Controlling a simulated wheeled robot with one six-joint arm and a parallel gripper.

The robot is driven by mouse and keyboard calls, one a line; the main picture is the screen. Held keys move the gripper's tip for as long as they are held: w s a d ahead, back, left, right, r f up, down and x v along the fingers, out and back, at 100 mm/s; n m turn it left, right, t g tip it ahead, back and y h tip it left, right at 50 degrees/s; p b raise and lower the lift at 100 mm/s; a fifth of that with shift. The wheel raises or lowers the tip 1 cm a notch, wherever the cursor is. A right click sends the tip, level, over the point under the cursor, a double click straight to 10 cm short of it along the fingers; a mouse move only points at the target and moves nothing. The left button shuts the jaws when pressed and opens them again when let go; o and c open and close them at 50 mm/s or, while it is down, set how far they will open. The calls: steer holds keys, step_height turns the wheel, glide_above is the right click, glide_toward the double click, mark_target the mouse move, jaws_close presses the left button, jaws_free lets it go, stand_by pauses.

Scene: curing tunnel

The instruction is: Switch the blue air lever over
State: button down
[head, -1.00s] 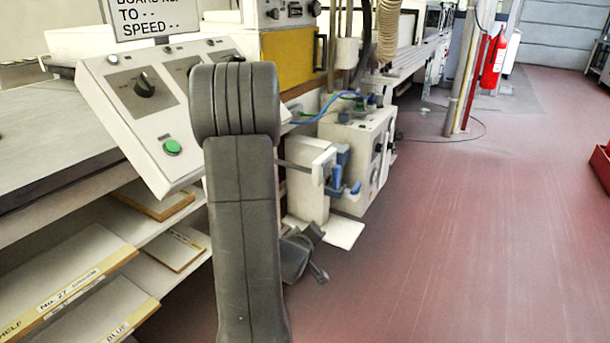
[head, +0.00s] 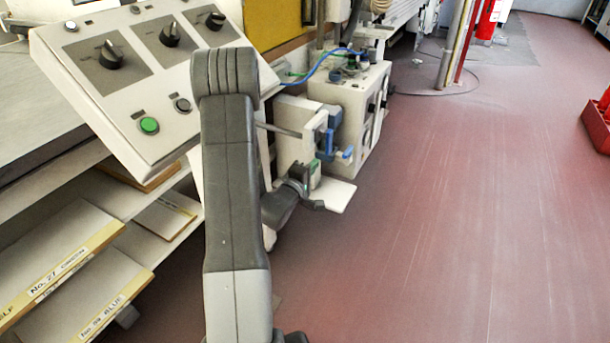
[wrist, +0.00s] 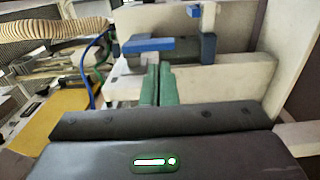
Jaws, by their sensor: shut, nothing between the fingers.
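The blue air lever (head: 347,154) sticks out from the side of a pale post-like stand in the head view. In the wrist view a flat blue bar (wrist: 148,45), which looks like the same lever, lies across just beyond my fingertips. A dark blue-grey valve body (wrist: 207,47) sits beside it. My gripper (head: 315,172) is just below and left of the lever in the head view. Its green fingers (wrist: 160,84) are together and empty in the wrist view. I cannot tell whether they touch the lever.
A sloped control panel (head: 125,75) with black knobs and a green button stands left of my arm. A pale box (head: 352,105) with blue tubing is behind the lever. Shelves (head: 85,240) are lower left.

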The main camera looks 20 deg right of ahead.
mark_target(327, 150)
steer(key=x, duration=0.7)
steer(key=shift+a+b, duration=0.1)
steer(key=shift+b, duration=0.2)
steer(key=shift+f, duration=0.1)
